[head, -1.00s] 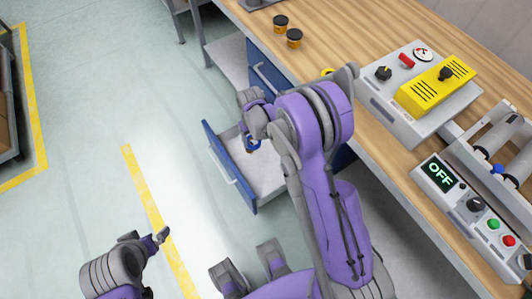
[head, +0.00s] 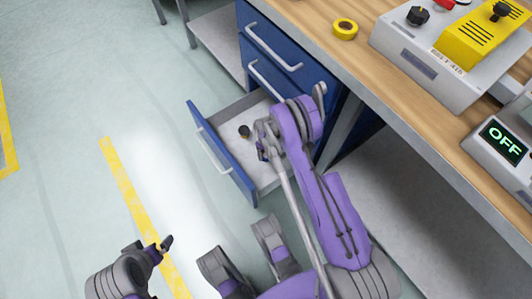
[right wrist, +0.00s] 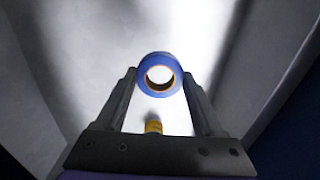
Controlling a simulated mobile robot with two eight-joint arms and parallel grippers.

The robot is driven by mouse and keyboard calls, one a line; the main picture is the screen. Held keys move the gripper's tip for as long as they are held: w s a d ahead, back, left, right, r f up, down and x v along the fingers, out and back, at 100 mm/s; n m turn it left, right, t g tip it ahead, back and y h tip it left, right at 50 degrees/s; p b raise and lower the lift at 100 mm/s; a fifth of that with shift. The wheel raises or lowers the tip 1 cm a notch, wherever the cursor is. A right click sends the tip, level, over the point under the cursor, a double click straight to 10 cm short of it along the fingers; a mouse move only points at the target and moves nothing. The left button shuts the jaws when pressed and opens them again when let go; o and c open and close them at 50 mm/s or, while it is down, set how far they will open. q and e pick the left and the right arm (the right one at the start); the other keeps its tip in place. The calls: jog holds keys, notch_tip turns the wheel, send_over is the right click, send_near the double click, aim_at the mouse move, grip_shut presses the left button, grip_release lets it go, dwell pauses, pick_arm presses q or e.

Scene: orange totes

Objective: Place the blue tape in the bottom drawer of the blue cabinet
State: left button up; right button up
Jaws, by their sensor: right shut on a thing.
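The blue cabinet (head: 262,58) stands under the workbench, its bottom drawer (head: 222,152) pulled open. My right gripper (head: 264,147) is over the open drawer in the head view. In the right wrist view my right gripper (right wrist: 159,77) is shut on the blue tape (right wrist: 143,82), a ring held between its fingertips with its hole facing the camera. In the head view the tape is mostly hidden by the gripper. I cannot tell whether it touches the drawer floor. My left gripper (head: 166,244) is low at the left, away from the cabinet; its jaw opening is unclear.
A small dark-topped object (head: 244,131) stands inside the drawer; a yellow-orange item (right wrist: 153,126) shows below the tape. A yellow tape roll (head: 345,29) and a control box (head: 430,68) are on the workbench (head: 378,85). The floor left of the drawer is clear.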

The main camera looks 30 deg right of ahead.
aim_at(266, 159)
jog(key=shift+f+b, duration=0.75)
jog(key=shift+f, duration=2.6)
jog(key=shift+f, duration=0.15)
jog(key=o, duration=1.5)
